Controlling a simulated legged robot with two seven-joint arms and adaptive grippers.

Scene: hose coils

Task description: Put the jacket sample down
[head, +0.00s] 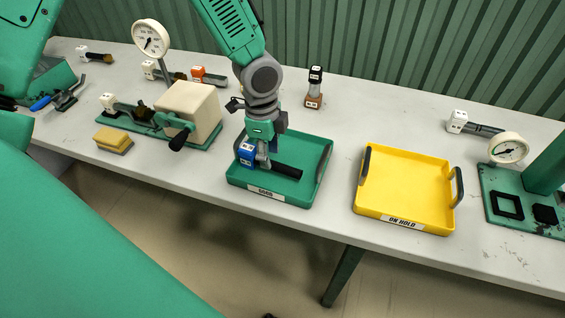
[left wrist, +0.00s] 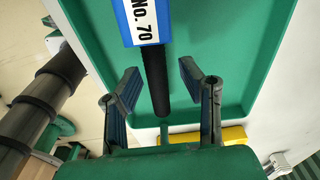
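The jacket sample is a black rod (head: 286,170) with a blue tag block (head: 246,155) at its left end. It lies in the green tray (head: 318,152), whose front label seems to read GOOD. In the left wrist view the rod (left wrist: 154,78) runs down from the blue tag (left wrist: 143,20) marked No. 70. My left gripper (head: 263,163) is low over the tray at the sample. In the left wrist view its fingers (left wrist: 158,88) stand apart, one on each side of the rod, with gaps showing. My right gripper is not in view.
A yellow tray (head: 405,190) labelled ON HOLD stands to the right. A cream box with a crank (head: 190,110) stands left of the green tray. A dark sample with an orange-brown block (head: 314,88) stands behind. A gauge press (head: 520,185) is at far right.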

